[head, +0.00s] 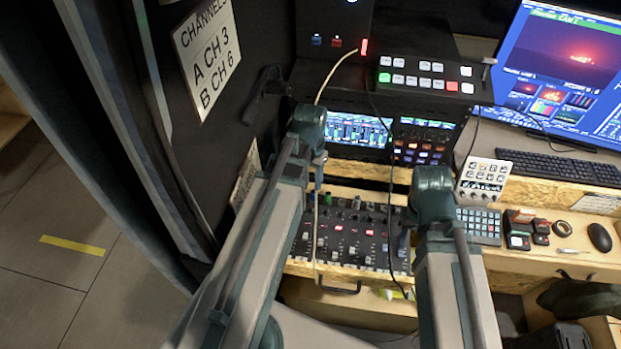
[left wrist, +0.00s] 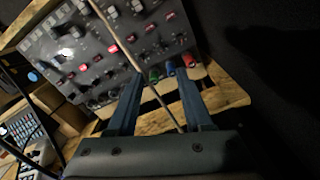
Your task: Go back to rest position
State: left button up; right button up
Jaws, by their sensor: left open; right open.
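My left gripper (head: 318,186) hangs over the left part of the fader mixer panel (head: 345,232); my arm partly hides it. In the left wrist view the two fingers of the left gripper (left wrist: 157,76) are apart. A pale cable (left wrist: 138,66) crosses the gap between them in the picture; I cannot tell whether it lies between the fingers in depth. My right gripper (head: 405,236) is mostly hidden behind its own wrist, over the panel's right end. No object shows in either gripper.
The pale cable (head: 335,68) runs from a red plug down past my left wrist. A black cable (head: 391,200) hangs over the panel. A switcher (head: 425,77), lit screens (head: 357,133), a button box (head: 484,178) and a mouse (head: 599,237) stand around. Open floor (head: 60,290) lies at left.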

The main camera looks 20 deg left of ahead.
pick_arm(q)
jog(key=shift+r, duration=0.1)
dwell(0.4)
jog(key=s+d+m, duration=0.1)
jog(key=s+d, duration=0.2)
jog(key=d, duration=0.6)
jog(key=s+d+m+y, duration=0.1)
jog(key=s+d, duration=0.3)
jog(key=d, duration=0.5)
jog(key=shift+s+d, duration=0.2)
jog(key=shift+d, duration=0.05)
jog(key=shift+a, duration=0.1)
dwell(0.4)
